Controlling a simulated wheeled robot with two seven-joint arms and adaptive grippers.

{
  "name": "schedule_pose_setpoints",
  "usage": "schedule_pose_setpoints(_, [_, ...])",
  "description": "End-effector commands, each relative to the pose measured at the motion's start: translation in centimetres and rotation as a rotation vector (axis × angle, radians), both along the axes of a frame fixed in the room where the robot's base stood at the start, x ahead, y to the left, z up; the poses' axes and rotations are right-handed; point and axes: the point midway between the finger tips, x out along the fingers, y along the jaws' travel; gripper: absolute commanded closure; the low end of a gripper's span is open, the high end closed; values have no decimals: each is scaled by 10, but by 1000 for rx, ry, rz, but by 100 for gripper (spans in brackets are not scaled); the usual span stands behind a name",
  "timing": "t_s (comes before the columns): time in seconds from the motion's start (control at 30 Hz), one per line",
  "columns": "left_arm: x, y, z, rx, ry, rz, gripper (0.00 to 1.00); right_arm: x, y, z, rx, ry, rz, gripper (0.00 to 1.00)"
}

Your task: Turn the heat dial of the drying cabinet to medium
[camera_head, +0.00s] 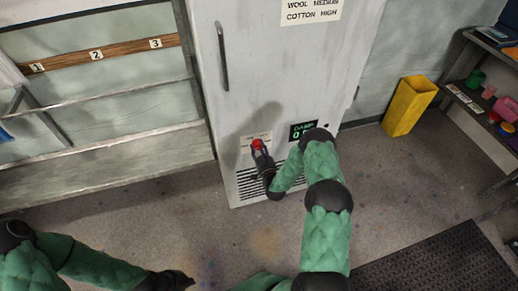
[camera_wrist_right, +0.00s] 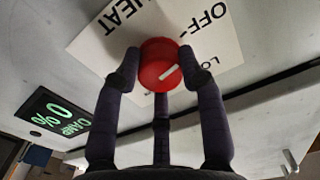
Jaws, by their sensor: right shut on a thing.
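The drying cabinet (camera_head: 270,60) is the tall pale unit in the middle of the head view. Its red heat dial (camera_head: 258,144) sits low on the front. In the right wrist view the dial (camera_wrist_right: 155,52) carries a short white line, over a white label (camera_wrist_right: 215,30) reading HEAT, OFF and part of LOW. The rest of the scale is hidden, and I cannot tell the setting. My right gripper (camera_head: 260,152) is shut on the dial, with fingers on both its sides (camera_wrist_right: 160,70). My left gripper (camera_head: 186,281) is low in the head view; its fingers are unclear.
A green display (camera_head: 302,130) right of the dial reads DAMP and 0 %. A sign (camera_head: 311,12) above reads WOOL MEDIUM, COTTON HIGH. A yellow bin (camera_head: 408,106) and a loaded shelf (camera_head: 480,95) stand right. A numbered rail rack (camera_head: 100,55) stands left. A dark mat (camera_head: 440,265) lies front right.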

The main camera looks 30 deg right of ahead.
Motion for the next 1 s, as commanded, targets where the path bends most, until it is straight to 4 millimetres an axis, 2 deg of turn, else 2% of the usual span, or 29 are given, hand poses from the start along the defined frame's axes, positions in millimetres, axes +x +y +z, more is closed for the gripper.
schedule_pose_setpoints(0.27, [0, 0, -9, 0, 0, 0, 100, 0, 0, -1, 168, -40, 0, 92])
schedule_pose_setpoints(1.0, [0, 0, -36, 0, 0, 0, 100, 0, 0, -1, 848, -203, 0, 92])
